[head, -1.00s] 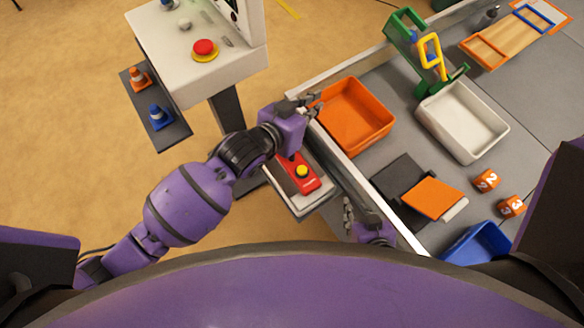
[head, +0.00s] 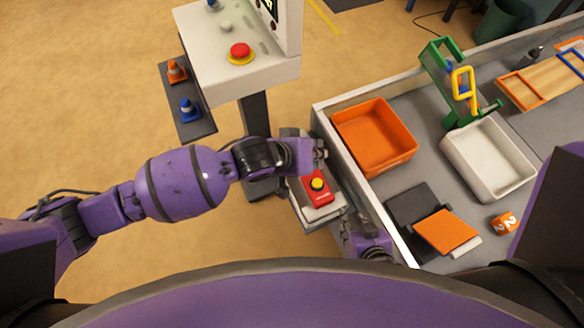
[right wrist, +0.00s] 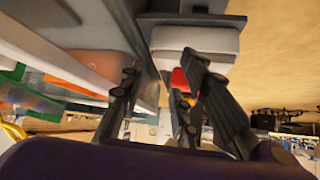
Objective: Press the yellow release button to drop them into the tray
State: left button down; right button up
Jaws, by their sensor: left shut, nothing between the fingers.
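The yellow button (head: 317,184) sits on a red box (head: 322,197) on a small pale stand beside the table. My left gripper (head: 320,154) is shut and empty, just beyond the button and apart from it. My right gripper (head: 345,222) is on the near side of the red box. In the right wrist view its fingers (right wrist: 160,68) are spread with nothing held, and the red box (right wrist: 179,79) shows partly hidden behind them. A green holder (head: 437,75) with a yellow frame-shaped piece (head: 464,88) and something blue stands at the white tray (head: 532,176).
An orange bin (head: 414,150) lies inside the table's raised pale edge (head: 352,170). A console with a red button (head: 240,52) stands beyond my left arm. A dark block with an orange plate (head: 446,231) and an orange numbered cube (head: 503,223) lie nearer me.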

aim_at(317, 183)
pick_arm(q)
jog(key=shift+w+r, duration=0.1)
jog(key=shift+w, duration=0.1)
pick_arm(e)
jog(key=shift+w+r, duration=0.1)
